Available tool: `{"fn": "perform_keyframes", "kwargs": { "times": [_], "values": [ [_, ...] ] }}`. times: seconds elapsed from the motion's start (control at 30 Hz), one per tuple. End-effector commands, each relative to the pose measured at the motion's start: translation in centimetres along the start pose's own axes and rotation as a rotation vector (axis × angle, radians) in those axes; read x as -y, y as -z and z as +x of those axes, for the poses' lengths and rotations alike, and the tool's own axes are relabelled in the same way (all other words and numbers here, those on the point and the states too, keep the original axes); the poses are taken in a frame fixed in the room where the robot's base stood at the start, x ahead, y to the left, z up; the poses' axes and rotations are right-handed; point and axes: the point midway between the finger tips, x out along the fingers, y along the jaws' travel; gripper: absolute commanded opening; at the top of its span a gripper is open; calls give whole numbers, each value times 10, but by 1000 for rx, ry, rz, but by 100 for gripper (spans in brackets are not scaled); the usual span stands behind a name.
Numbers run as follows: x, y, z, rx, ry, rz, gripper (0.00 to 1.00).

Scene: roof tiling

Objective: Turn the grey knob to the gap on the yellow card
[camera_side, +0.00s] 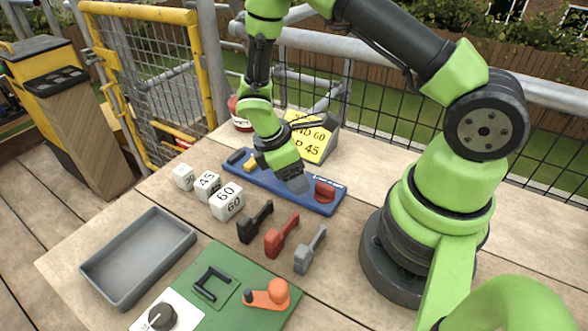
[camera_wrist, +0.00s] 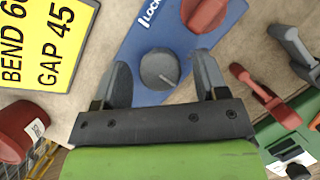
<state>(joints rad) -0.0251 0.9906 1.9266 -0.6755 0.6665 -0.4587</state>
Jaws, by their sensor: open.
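The grey knob (camera_wrist: 158,69) is round, with a pale pointer line toward its lower right in the wrist view. It sits on the blue board (camera_side: 328,206), which also shows in the wrist view (camera_wrist: 143,32). My gripper (camera_wrist: 162,62) is open, its fingers on either side of the knob with space between. In the side view my gripper (camera_side: 292,181) is over the board and hides the knob. The yellow card (camera_side: 316,147) stands behind the board; in the wrist view the card (camera_wrist: 42,40) reads BEND 60, partly cut off, and GAP 45.
A red knob (camera_side: 325,191) is on the board's right end. White number blocks (camera_side: 226,202) and black, red (camera_side: 281,235) and grey handled tools stand in front. A grey tray (camera_side: 138,258) and a green board (camera_side: 230,282) lie nearer. A red jar (camera_side: 240,115) stands behind.

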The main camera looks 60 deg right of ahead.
Motion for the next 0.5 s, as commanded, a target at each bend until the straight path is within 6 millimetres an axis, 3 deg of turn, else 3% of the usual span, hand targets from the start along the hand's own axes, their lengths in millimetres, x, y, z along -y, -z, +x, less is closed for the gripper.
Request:
{"fn": "perform_keyframes", "kwargs": {
  "times": [0.03, 0.23, 0.5],
  "values": [
    [0, 0, 0, 0, 0, 0, 64],
    [0, 0, 0, 0, 0, 0, 18],
    [0, 0, 0, 0, 6, 16, 18]
  ]
}}
